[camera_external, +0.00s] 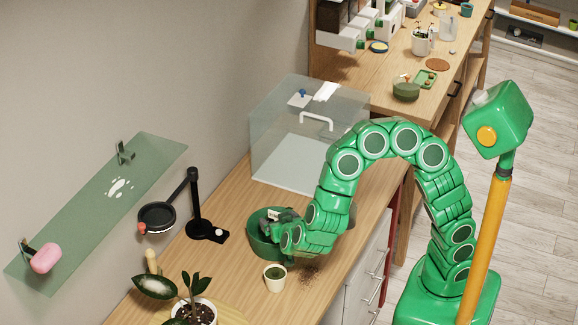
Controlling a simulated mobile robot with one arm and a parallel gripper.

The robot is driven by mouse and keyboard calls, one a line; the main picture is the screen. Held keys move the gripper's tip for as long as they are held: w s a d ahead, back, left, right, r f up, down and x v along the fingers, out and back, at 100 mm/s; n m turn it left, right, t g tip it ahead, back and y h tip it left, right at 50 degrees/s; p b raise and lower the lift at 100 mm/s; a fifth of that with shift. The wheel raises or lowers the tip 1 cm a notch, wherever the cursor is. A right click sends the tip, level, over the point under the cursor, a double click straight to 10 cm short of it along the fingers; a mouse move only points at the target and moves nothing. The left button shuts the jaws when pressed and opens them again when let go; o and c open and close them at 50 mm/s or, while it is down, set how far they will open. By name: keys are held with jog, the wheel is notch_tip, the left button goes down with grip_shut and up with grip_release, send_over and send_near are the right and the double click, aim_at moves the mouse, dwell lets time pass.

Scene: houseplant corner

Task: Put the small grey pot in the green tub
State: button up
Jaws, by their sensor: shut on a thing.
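The green tub (257,243) stands on the wooden counter, left of the middle of the view. My gripper (282,228) is down at the tub's mouth, reaching in from the right. It is shut on a small dark grey thing (284,216), which looks like the small grey pot. This thing is at or just inside the tub's rim, mostly hidden by my gripper. I cannot tell whether it touches the tub's floor. A small pale bit with dark marks shows beside it.
A small cream pot (275,279) stands just in front of the tub, with spilled soil (309,273) to its right. A black stand (195,215) is left of the tub. A clear glass case (285,165) stands behind. A potted plant (197,312) is at the front.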

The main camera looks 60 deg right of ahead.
jog(key=shift+f, duration=0.9)
jog(key=shift+f, duration=0.55)
jog(key=shift+s+f, duration=0.1)
jog(key=shift+f, duration=0.1)
jog(key=o, duration=1)
jog(key=shift+f, duration=0.1)
jog(key=shift+c, duration=0.2)
jog(key=shift+s, duration=0.1)
jog(key=shift+r, duration=0.65)
jog(key=v, duration=1.2)
jog(key=shift+r, duration=0.2)
jog(key=shift+w, duration=0.25)
